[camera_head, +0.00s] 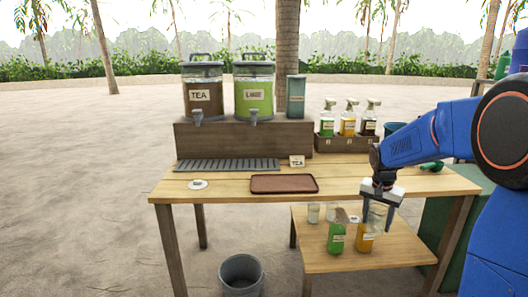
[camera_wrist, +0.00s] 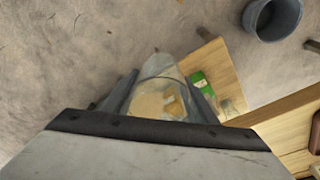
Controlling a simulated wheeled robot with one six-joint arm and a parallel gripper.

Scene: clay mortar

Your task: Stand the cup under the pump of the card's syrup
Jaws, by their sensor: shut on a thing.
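My gripper (camera_head: 377,212) points down beside the front edge of the wooden table and is shut on a clear cup (camera_head: 376,219). In the wrist view the cup (camera_wrist: 158,82) sits between the two fingers, with yellowish colour showing through it. The card (camera_head: 297,161) on the table appears to read "TEA". Bottles with green (camera_head: 327,126), amber (camera_head: 347,126) and dark (camera_head: 368,127) contents and spray-like pump tops stand in a wooden rack (camera_head: 342,144) at the back right. Their labels are too small to read.
A low shelf (camera_head: 310,258) holds a green bottle (camera_head: 336,238), an orange bottle (camera_head: 365,240) and clear cups (camera_head: 313,213). On the table lie a brown tray (camera_head: 284,184), a dark grate (camera_head: 227,165) and a white disc (camera_head: 197,184). Tea (camera_head: 202,96) and green (camera_head: 253,98) dispensers stand behind. A bucket (camera_head: 241,274) is on the ground.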

